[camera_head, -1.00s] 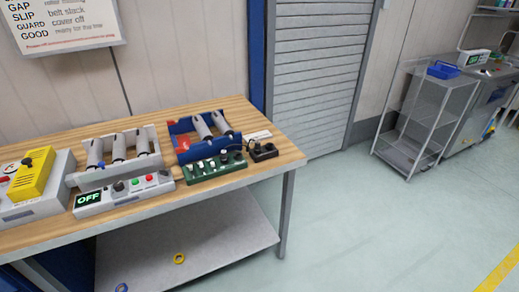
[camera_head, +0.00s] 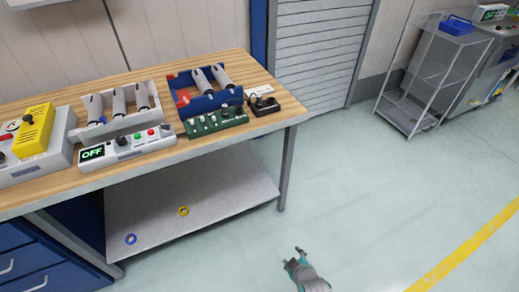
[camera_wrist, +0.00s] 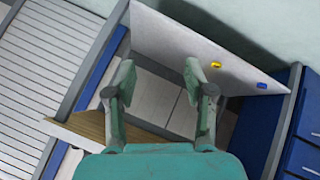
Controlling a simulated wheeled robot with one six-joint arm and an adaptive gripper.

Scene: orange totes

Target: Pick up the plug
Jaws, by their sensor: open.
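No plug can be told for certain. A small black device (camera_head: 263,105) with a dark rounded part on top sits at the right end of the wooden bench (camera_head: 160,165); it may be the plug or its socket, too small to tell. My gripper (camera_head: 293,257) is low in the head view, over the floor to the right of the bench and well apart from the device. In the wrist view my gripper (camera_wrist: 159,76) is open, with nothing between its fingers.
A lower shelf (camera_head: 225,190) holds a yellow ring (camera_head: 184,211) and a blue ring (camera_head: 131,239). A wire rack (camera_head: 430,75) stands right; the floor between is clear.

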